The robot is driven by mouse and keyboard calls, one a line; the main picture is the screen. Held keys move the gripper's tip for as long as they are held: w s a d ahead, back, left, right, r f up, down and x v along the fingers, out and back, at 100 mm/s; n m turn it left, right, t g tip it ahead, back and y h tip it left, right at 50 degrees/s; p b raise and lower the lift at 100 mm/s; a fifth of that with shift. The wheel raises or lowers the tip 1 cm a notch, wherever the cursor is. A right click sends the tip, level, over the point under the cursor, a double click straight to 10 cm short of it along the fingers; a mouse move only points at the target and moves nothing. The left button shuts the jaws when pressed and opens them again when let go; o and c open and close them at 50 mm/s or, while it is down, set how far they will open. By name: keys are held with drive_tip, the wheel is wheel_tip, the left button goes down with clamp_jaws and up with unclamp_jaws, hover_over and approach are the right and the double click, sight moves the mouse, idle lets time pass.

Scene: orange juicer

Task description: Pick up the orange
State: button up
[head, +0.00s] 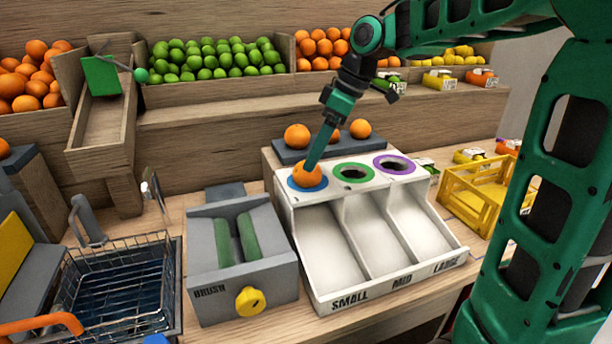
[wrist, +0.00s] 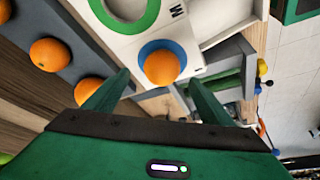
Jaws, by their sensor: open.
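An orange (head: 306,174) sits on the blue-ringed hole of the white sorter (head: 335,262), above the section marked SMALL. My gripper (head: 312,160) reaches down to it from above in the head view, and its finger covers part of the orange. In the wrist view the same orange (wrist: 162,67) lies ahead, between and just beyond the two green fingers of my gripper (wrist: 158,80). The fingers are apart and nothing is held. More oranges (head: 297,136) (head: 360,128) rest on the grey tray behind the sorter.
The green-ringed hole (head: 354,173) and purple-ringed hole (head: 395,164) are to the right. A grey brush box (head: 240,262) and wire basket (head: 115,285) stand left. A yellow crate (head: 478,205) stands right. Fruit shelves run along the back.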

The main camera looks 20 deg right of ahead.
sight(308, 175)
drive_tip(key=x, duration=0.5)
drive_tip(key=shift+s+f, duration=0.1)
drive_tip(key=shift+s, duration=0.1)
drive_tip(key=c, duration=1.3)
drive_tip(key=shift+r, duration=0.2)
